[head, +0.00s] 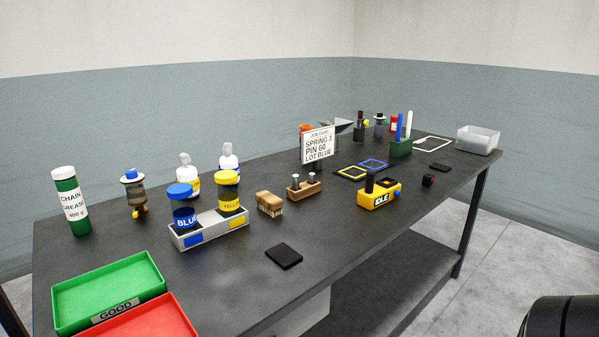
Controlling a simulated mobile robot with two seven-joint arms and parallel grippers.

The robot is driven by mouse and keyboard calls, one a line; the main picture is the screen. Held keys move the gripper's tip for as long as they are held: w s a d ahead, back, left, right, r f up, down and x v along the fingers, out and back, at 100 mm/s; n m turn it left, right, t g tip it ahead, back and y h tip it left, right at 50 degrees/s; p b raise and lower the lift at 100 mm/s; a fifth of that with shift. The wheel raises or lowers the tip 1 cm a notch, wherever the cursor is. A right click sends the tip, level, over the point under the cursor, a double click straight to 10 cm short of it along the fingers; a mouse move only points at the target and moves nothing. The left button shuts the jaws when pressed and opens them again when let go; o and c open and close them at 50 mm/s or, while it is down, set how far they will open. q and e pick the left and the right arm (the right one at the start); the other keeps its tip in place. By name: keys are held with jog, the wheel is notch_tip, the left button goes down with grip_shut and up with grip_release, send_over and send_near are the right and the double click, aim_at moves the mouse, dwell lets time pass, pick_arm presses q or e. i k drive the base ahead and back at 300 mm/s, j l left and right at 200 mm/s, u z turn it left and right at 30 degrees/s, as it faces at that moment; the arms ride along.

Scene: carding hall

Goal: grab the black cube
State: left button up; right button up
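A small dark block (428,180), black with some red on it, sits on the dark table near its right front edge. It looks like the nearest match to a black cube, but it is too small to make out fully. A flat black square pad (284,256) lies near the front edge, and another flat black pad (440,167) lies behind the small block. Neither gripper is in view. A dark rounded part at the lower right corner looks like part of my arm.
The yellow IDLE block (379,194) stands left of the small block. A white bin (478,139) is at the far right end. Blue and yellow jars stand in a grey holder (210,229). A green tray (75,299) and red tray (160,320) are front left.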

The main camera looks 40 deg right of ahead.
aim_at(428, 178)
jog(key=z, duration=2.1)
jog(key=i+l+u, duration=0.1)
jog(key=u, duration=0.3)
jog(key=i+l+u, duration=0.1)
jog(key=u, duration=0.35)
jog(key=i+l+u, duration=0.1)
jog(key=u, duration=0.3)
jog(key=i+l+u, duration=0.1)
jog(key=l+u, duration=0.15)
jog(key=l, duration=0.25)
jog(key=l+u, duration=0.25)
jog(key=l, duration=0.2)
jog(key=l+u, duration=0.15)
jog(key=l, duration=0.8)
jog(key=i, duration=0.05)
